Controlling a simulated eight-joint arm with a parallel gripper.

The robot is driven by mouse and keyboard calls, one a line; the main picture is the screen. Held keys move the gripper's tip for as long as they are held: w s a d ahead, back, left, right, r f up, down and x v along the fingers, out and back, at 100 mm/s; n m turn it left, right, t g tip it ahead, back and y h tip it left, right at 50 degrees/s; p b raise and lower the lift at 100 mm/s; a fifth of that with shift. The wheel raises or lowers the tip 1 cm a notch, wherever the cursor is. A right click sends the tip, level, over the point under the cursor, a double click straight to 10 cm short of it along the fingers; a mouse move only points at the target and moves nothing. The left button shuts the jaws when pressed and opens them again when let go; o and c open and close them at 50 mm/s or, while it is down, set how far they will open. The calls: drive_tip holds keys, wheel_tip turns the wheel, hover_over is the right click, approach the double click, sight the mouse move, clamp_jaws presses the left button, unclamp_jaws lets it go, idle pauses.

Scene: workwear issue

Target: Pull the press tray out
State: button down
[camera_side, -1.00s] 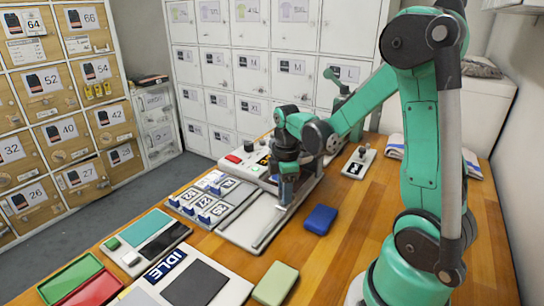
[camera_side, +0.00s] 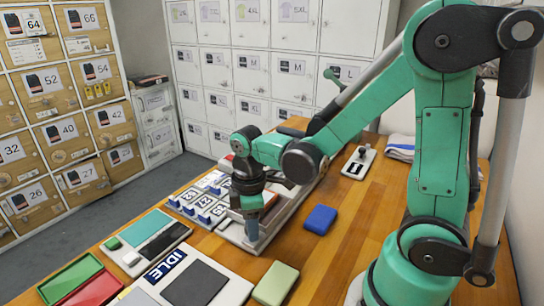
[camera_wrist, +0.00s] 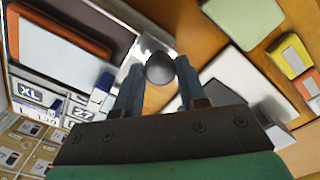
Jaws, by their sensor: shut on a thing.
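The press tray shows in the side view with a reddish-brown pad (camera_side: 269,201) on it, out from the press over the pale base plate (camera_side: 232,233). In the wrist view the brown pad (camera_wrist: 60,35) lies at the upper left, with a pale metal edge beside it. My gripper (camera_side: 251,238) is low at the tray's front end. In the wrist view my gripper (camera_wrist: 159,82) has its two blue-grey fingers on either side of a dark round knob (camera_wrist: 160,68), shut on it. My arm hides much of the press behind.
Label blocks (camera_side: 203,203) stand in a rack left of the tray. A blue block (camera_side: 320,219) lies to the right, a green pad (camera_side: 276,284) in front. An IDLE sign (camera_side: 165,267) is at front left. Bare wood lies right of the blue block.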

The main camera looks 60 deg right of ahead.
drive_tip(key=c, duration=0.8)
unclamp_jaws()
drive_tip(key=shift+r, duration=0.15)
drive_tip(key=shift+r, duration=3.6)
drive_tip(key=m+t, duration=0.3)
drive_tip(key=m, duration=0.1)
drive_tip(key=shift+s+a+r, duration=0.25)
drive_tip(key=shift+s+r, duration=0.1)
drive_tip(key=shift+r, duration=0.05)
drive_tip(key=m+t, duration=0.2)
drive_tip(key=m, duration=0.1)
drive_tip(key=m+t, duration=0.2)
drive_tip(key=shift+a+r, duration=0.3)
drive_tip(key=shift+r, duration=0.05)
